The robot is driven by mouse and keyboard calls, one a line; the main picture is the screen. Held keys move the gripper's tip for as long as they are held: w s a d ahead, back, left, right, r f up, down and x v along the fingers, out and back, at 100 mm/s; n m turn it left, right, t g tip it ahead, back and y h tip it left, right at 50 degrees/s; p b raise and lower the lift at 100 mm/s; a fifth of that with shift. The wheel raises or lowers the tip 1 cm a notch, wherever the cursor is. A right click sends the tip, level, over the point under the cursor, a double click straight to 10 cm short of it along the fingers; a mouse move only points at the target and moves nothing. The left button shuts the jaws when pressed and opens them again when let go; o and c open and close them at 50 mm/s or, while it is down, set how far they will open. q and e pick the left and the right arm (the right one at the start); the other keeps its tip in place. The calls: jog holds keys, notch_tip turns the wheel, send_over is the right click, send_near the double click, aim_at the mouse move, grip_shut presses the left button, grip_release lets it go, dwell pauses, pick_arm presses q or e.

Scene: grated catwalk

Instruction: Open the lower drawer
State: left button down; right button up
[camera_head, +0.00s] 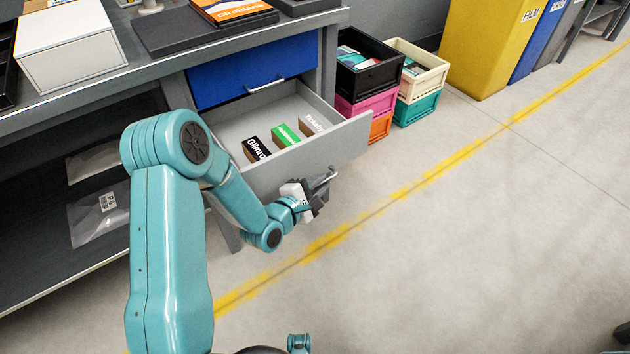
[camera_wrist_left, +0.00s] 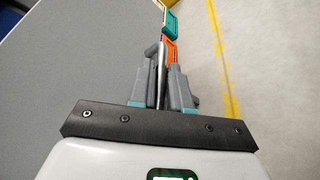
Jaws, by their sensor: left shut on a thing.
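The lower drawer (camera_head: 350,144) is grey and stands pulled out well beyond the desk front, with its inside showing. Its grey front panel fills the left of the left wrist view (camera_wrist_left: 75,65). My left gripper (camera_head: 322,186) is at the outer face of this front, shut on the drawer's metal handle (camera_wrist_left: 161,62). In the left wrist view the handle bar runs between the two fingers (camera_wrist_left: 161,88). Inside the drawer lie a black box (camera_head: 255,149), a green box (camera_head: 285,135) and a third box (camera_head: 311,126). My right gripper does not show.
The blue upper drawer (camera_head: 225,78) above is shut. Stacked crates (camera_head: 366,75) stand right of the open drawer, near its front corner. A yellow bin (camera_head: 483,45) stands further back. The floor right of the drawer, with a yellow line (camera_head: 420,182), is clear.

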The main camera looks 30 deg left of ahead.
pick_arm(q)
jog(key=shift+s+d, duration=0.1)
jog(key=shift+d, duration=0.05)
jog(key=c, duration=1.4)
grip_release()
jog(key=shift+c, duration=0.2)
jog(key=p+v, duration=1.1)
jog(key=v, duration=0.5)
jog(key=shift+s, duration=0.15)
jog(key=shift+f, duration=0.1)
